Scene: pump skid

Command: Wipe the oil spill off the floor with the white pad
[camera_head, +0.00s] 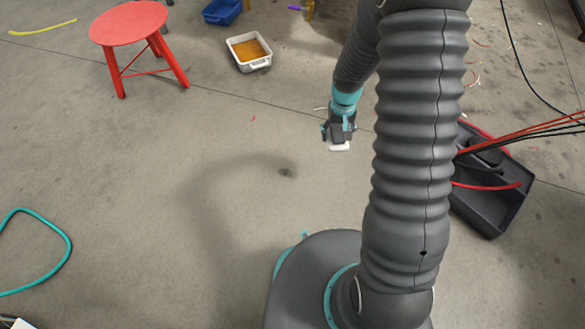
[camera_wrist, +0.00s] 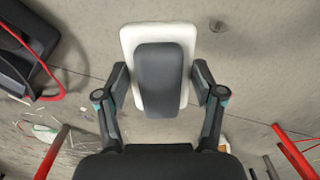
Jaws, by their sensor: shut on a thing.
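My gripper (camera_head: 338,132) is shut on the grey grip block (camera_wrist: 160,78) of the white pad (camera_head: 339,147). In the wrist view the white pad (camera_wrist: 138,42) lies flat between the two fingers, its white rim showing around the block. The pad is close to the floor; I cannot tell whether it touches. A small dark oil spot (camera_head: 286,172) is on the floor left of and nearer to me than the pad.
A black bin (camera_head: 493,205) with red and black cables stands to the right. A red stool (camera_head: 128,25), a white tray with orange liquid (camera_head: 262,64) and a blue bin (camera_head: 222,12) are farther back. A teal hose (camera_head: 66,240) lies at left. The middle floor is clear.

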